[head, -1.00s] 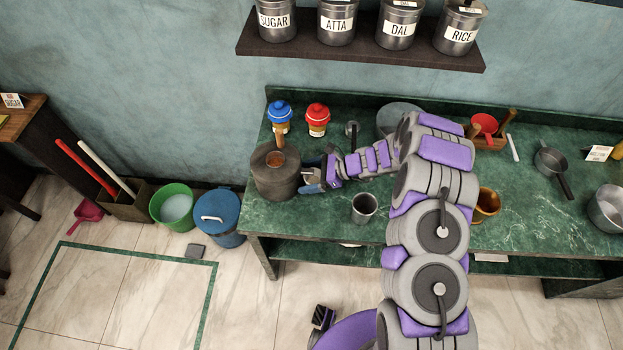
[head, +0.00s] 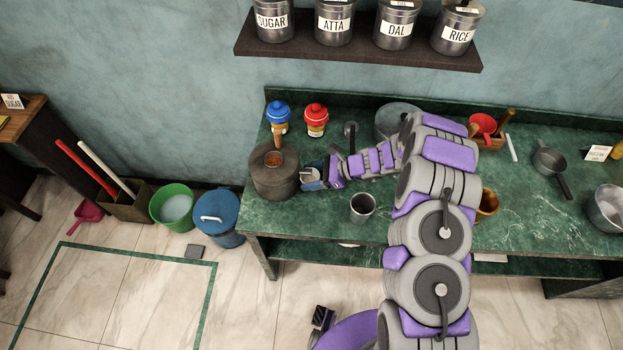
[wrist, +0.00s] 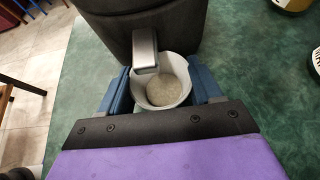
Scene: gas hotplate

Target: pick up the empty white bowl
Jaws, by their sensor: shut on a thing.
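A small white bowl (wrist: 184,72) sits between the blue fingers of my gripper (wrist: 163,92) in the wrist view. The fingers are shut on its left and right sides. The bowl is upright; its inside bottom looks pale beige, and I cannot tell whether that is contents or the bowl's own surface. In the head view, the bowl (head: 311,174) and my gripper (head: 312,181) are at the counter's left part, just right of a dark round container. I cannot tell whether the bowl's base touches the counter.
The dark container (head: 272,185) stands close by; its grey spout (wrist: 145,50) juts over the bowl's far rim. A metal cup (head: 362,207) stands nearer the front edge of the green counter (head: 330,240). Blue-lidded (head: 278,114) and red-lidded jars (head: 316,118) stand behind.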

